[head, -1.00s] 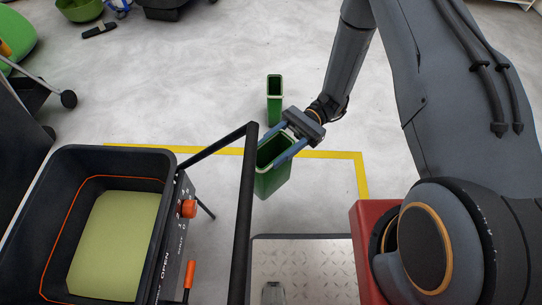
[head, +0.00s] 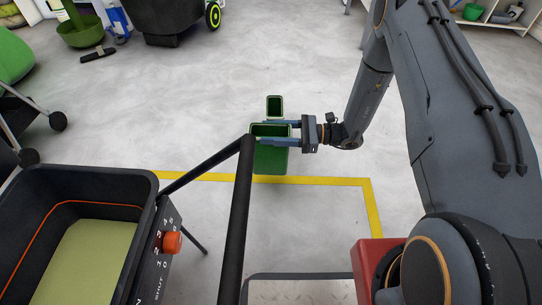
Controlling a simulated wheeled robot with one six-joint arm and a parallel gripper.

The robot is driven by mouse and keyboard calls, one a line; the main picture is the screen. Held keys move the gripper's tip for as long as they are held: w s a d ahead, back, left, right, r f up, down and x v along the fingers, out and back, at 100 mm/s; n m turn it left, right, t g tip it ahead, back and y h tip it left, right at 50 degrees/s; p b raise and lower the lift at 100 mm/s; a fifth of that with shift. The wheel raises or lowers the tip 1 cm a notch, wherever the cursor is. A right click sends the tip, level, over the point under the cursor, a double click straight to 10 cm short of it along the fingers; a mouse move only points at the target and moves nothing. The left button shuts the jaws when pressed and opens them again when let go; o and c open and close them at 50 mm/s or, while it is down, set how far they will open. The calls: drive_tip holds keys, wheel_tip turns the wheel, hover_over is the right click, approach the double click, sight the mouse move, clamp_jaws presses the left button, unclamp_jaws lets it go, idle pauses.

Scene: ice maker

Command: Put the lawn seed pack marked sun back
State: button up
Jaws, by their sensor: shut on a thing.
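A tall green open-topped pack (head: 271,160) is held upright in my gripper (head: 271,132), in the middle of the head view. My gripper comes from the right, with its two blue fingers shut on the pack near its rim. No sun mark is readable on it. A second, similar green open-topped pack (head: 275,104) shows directly behind it, partly hidden. I cannot tell whether the held pack touches the floor or the second pack.
A black hopper (head: 150,215) with a pale green fill, an orange knob (head: 172,242) and a black handle bar (head: 238,210) stands at the lower left. A yellow floor line (head: 330,181) runs around this area. Open grey floor (head: 180,110) lies beyond.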

sight(271, 147)
wheel_tip(271, 147, down, 7)
drive_tip(key=b, duration=0.3)
drive_tip(key=shift+r, duration=0.2)
drive_tip(key=shift+f, duration=0.1)
drive_tip(key=shift+f, duration=0.1)
drive_tip(key=o, duration=1.6)
drive_tip(key=shift+o, duration=0.2)
drive_tip(key=shift+d+r, duration=0.1)
drive_tip(key=shift+r, duration=0.15)
drive_tip(key=d+p, duration=0.3)
drive_tip(key=d, duration=0.8)
drive_tip(key=shift+s+d, duration=0.2)
drive_tip(key=shift+d, duration=0.2)
